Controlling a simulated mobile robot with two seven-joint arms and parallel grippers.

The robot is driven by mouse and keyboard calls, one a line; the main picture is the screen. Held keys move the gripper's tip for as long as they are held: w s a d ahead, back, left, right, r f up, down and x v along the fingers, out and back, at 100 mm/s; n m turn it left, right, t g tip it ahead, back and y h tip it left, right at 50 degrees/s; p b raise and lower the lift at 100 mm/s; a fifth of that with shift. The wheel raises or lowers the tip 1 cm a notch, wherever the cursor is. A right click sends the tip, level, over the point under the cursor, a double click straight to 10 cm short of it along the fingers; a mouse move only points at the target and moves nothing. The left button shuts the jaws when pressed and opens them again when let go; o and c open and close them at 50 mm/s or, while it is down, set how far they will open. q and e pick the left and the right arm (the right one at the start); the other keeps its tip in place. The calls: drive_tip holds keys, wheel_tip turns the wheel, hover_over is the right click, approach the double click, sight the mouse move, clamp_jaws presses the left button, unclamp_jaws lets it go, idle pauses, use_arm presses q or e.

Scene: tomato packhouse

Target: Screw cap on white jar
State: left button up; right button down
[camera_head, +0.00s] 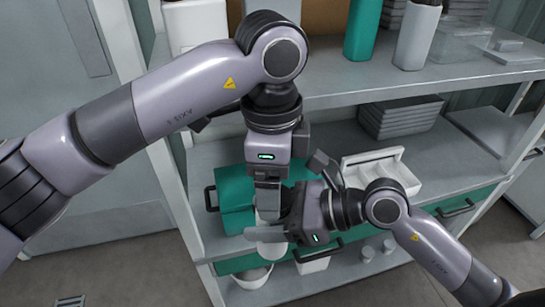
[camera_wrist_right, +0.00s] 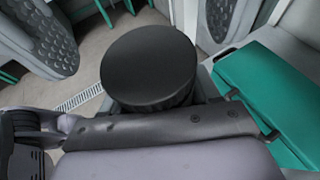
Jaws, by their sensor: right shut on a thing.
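My right gripper (camera_head: 282,235) is shut on the white jar (camera_head: 272,250). White parts of the jar show above and below its grey finger. The black cap (camera_wrist_right: 148,68) shows from above in the right wrist view, round and level with the jar's mouth hidden beneath it; I cannot tell how tightly it sits. My left gripper (camera_head: 267,200) points straight down over the jar and hides the cap in the head view. Its rounded grey pads show apart on either side of the cap in the right wrist view, and it appears open.
A teal crate (camera_head: 232,190) with black handles stands on the shelf behind the grippers. A white divided tray (camera_head: 378,172) is to its right. The upper shelf (camera_head: 340,95) overhangs at the back. Below are small clear jars (camera_head: 368,252) and a white bowl (camera_head: 252,277).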

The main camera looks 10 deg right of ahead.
use_arm(q)
drive_tip(key=shift+f, duration=1.05)
drive_tip(key=c, duration=1.1)
drive_tip(key=shift+s+m, duration=0.1)
drive_tip(key=shift+m, duration=1.6)
drive_tip(key=shift+c, duration=0.3)
drive_tip(key=o, duration=1.2)
drive_tip(key=shift+c, duration=0.2)
